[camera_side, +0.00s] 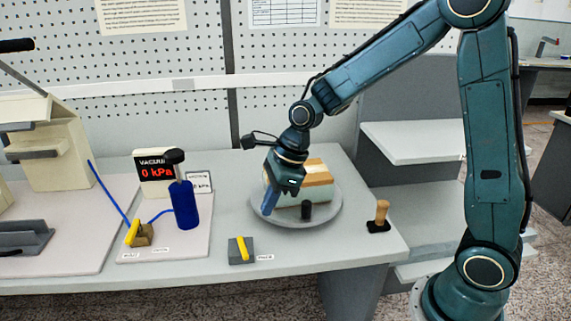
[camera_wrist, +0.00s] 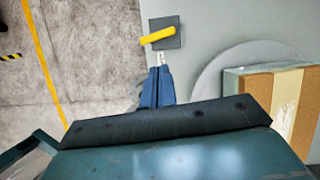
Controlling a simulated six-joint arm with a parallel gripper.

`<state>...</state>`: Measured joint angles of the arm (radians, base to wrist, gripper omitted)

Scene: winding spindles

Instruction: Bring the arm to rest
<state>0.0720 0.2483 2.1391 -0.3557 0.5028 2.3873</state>
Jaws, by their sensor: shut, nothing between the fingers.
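My gripper (camera_side: 269,197) is shut and empty. In the side view it points down over the left part of a round grey plate (camera_side: 325,217), beside a block with tan and white stripes (camera_side: 318,175) that stands on the plate. In the wrist view the blue fingers (camera_wrist: 158,87) are together, with the striped block (camera_wrist: 290,95) to their right and the plate's rim (camera_wrist: 212,75) near them. Whether the fingertips touch the plate cannot be told. My gripper hides part of the block in the side view.
A grey box with a yellow lever (camera_side: 241,250) sits near the table's front edge. A small black cylinder (camera_side: 306,210) stands by the block. A wooden-handled tool (camera_side: 380,215) stands at right. A blue bottle (camera_side: 185,205) and a vacuum display reading 0 kPa (camera_side: 155,171) are at left.

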